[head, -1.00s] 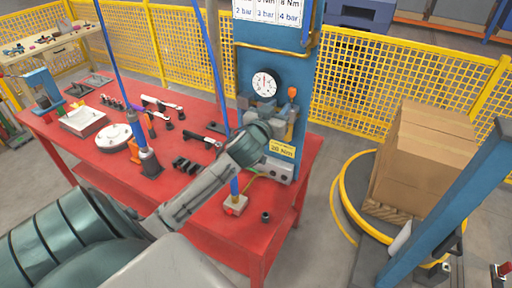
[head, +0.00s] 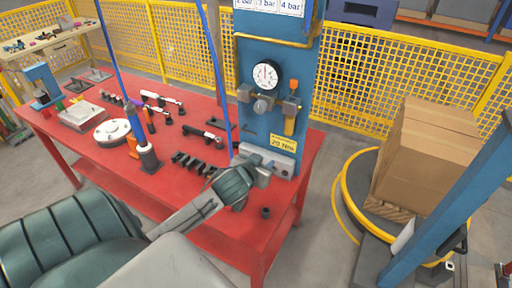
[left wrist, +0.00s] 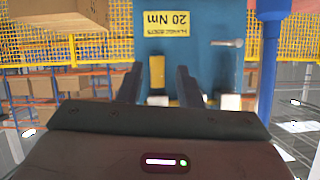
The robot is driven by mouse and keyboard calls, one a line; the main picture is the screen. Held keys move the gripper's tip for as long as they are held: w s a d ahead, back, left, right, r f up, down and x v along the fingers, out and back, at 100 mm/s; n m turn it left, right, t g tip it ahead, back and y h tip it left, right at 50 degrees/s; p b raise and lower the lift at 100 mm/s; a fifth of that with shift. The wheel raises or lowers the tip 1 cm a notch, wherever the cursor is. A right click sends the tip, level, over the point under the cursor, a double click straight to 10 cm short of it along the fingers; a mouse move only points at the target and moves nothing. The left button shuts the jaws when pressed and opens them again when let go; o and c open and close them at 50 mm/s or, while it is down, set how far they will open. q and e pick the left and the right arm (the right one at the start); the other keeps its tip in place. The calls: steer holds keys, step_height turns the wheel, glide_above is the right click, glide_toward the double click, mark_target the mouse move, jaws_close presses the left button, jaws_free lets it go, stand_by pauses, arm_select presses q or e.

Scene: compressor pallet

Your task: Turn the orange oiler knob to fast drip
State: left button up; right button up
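The orange oiler knob (head: 294,84) sits on top of the oiler, right of the pressure gauge (head: 265,76) on the blue panel (head: 250,49). The oiler's yellow bowl (head: 289,122) hangs below it. My left gripper (head: 264,172) is low in front of the panel, below and left of the oiler, apart from the knob. In the left wrist view its two fingers (left wrist: 158,85) stand apart with nothing held. The yellow bowl (left wrist: 157,72) shows beyond, between them. The orange knob cannot be made out in that view. My right gripper is not in view.
The yellow 20 Nm sign (head: 283,144) is on the panel above a grey block (head: 268,158). The red table (head: 88,154) holds tools and parts. A blue hose (head: 219,80) hangs left of the panel. Boxes (head: 428,150) stand on a yellow-ringed turntable at right.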

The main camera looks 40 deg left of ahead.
arm_select(q)
steer(key=s+f+g, duration=0.1)
steer(key=s+f, duration=0.2)
steer(key=f, duration=0.2)
steer(key=shift+s+d+f+m+g+b, duration=0.3)
steer(key=shift+s+d+f+g, duration=0.05)
steer(key=shift+d+g, duration=0.05)
steer(key=t+h+b, duration=0.1)
steer(key=t+b, duration=0.4)
steer(key=t, duration=0.2)
glide_toward(292, 85)
steer(key=w+p, duration=0.1)
steer(key=w, duration=0.2)
steer(key=w+p, duration=0.1)
steer(key=w, duration=0.1)
steer(key=w+a+p, duration=0.1)
steer(key=w, duration=0.2)
steer(key=shift+w+a+r, duration=0.1)
steer(key=shift+w+r, duration=0.2)
steer(key=shift+w, duration=0.05)
steer(key=shift+w+f+p, duration=0.2)
steer(key=shift+w+p, duration=0.15)
steer(key=shift+w, duration=0.1)
